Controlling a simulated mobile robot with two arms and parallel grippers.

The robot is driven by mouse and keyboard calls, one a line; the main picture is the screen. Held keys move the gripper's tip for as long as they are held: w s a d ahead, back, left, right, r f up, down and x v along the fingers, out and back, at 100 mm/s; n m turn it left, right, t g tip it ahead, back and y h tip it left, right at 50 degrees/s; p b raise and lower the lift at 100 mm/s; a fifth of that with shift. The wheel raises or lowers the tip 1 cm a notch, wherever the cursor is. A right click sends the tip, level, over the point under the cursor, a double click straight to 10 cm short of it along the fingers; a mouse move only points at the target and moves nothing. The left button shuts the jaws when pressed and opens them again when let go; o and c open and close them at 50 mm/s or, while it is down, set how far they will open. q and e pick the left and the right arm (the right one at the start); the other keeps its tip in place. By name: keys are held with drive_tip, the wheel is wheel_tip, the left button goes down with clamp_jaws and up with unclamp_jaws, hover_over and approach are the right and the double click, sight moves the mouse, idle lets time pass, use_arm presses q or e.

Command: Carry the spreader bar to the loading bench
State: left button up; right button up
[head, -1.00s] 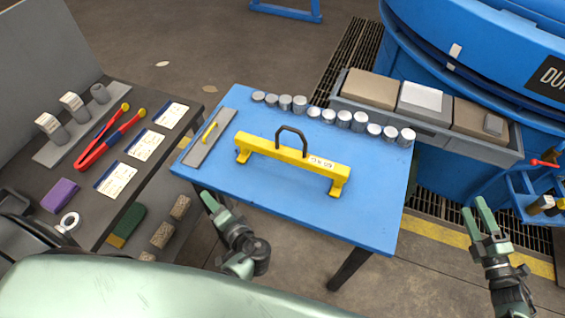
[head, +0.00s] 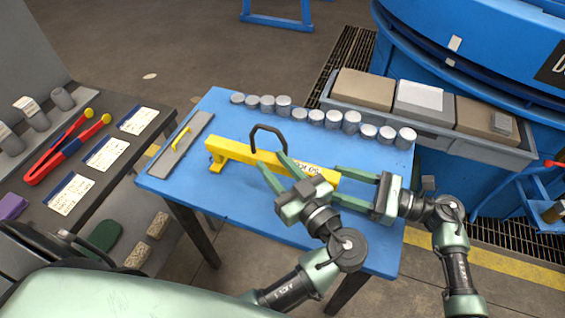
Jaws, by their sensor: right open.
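The yellow spreader bar (head: 232,151) lies across the blue table (head: 222,200), with its black loop handle (head: 254,133) standing up from the middle. My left gripper (head: 273,162) is open, its two green fingers apart and overlapping the bar just below the handle in the picture. Contact cannot be told. My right gripper (head: 338,184) is open, its fingers pointing left at the bar's right end. The bar's right part and right foot are largely hidden behind the grippers. No label shows which surface is the loading bench.
Several metal cylinders (head: 317,117) line the table's back edge. A grey plate with a yellow handle (head: 181,140) lies at its left. A dark bench (head: 110,180) at left holds red tongs (head: 62,153) and cards. A grey tray (head: 470,143) with blocks stands beyond the table, by the blue furnace.

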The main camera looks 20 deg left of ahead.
sight(254, 144)
drive_tip(key=shift+s+a+r, duration=0.1)
drive_tip(key=shift+a, duration=0.5)
use_arm(q)
drive_tip(key=shift+w+a, duration=0.15)
drive_tip(key=shift+a, duration=0.35)
drive_tip(key=shift+w+a, duration=0.15)
drive_tip(key=shift+a, duration=0.35)
use_arm(e)
drive_tip(key=shift+a, duration=0.45)
use_arm(q)
drive_tip(key=x, duration=0.6)
drive_tip(key=shift+a, duration=0.2)
use_arm(e)
drive_tip(key=a, duration=0.6)
drive_tip(key=shift+a, duration=0.25)
use_arm(q)
drive_tip(key=c, duration=0.6)
use_arm(e)
drive_tip(key=c, duration=0.6)
use_arm(q)
clamp_jaws()
use_arm(e)
clamp_jaws()
use_arm(q)
drive_tip(key=shift+f, duration=0.1)
drive_tip(key=shift+w+r, duration=0.1)
drive_tip(key=shift+r, duration=0.15)
use_arm(e)
drive_tip(key=shift+r, duration=0.2)
